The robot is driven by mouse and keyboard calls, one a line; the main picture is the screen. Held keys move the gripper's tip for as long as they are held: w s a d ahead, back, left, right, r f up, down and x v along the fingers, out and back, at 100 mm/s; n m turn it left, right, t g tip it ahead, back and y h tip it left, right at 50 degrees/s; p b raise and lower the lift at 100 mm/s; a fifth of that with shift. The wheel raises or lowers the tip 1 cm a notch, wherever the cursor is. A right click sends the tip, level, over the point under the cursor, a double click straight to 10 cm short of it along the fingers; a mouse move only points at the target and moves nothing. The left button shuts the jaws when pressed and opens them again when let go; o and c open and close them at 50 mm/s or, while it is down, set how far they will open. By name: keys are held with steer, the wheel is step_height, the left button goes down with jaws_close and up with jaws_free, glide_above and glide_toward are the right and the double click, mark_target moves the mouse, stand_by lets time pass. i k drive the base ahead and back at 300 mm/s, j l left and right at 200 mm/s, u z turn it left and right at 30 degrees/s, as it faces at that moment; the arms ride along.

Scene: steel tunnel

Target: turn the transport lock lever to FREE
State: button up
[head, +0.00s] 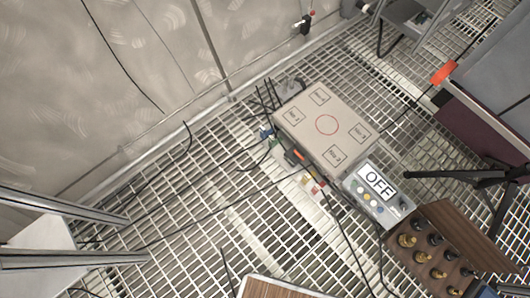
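A beige flat-topped box (311,116) sits on the grating floor, with a red circle in the middle of its top and small labels near the corners. A control panel (364,203) with coloured buttons is at its lower right end, and its display (379,184) reads OFF. On the box's left side is a dark part with a small orange piece (299,155). I cannot tell whether this is the transport lock lever, and no FREE marking is legible. My gripper is not in view.
Black cables (221,153) run across the grating. A wooden block with several brass and black weights (437,272) stands at lower right. A black-legged stand (468,174) is at right. Metal rails (65,259) jut in at left. The wall (130,60) bounds the upper left.

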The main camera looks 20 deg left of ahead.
mark_target(295, 151)
steer(key=k+u, duration=0.15)
steer(key=u, duration=0.25)
steer(key=i+u, duration=0.3)
steer(key=i, duration=0.25)
steer(key=i+u, duration=0.35)
steer(key=i, duration=0.15)
steer(key=i+l+u, duration=0.3)
steer(key=i, duration=0.25)
steer(key=j, duration=0.1)
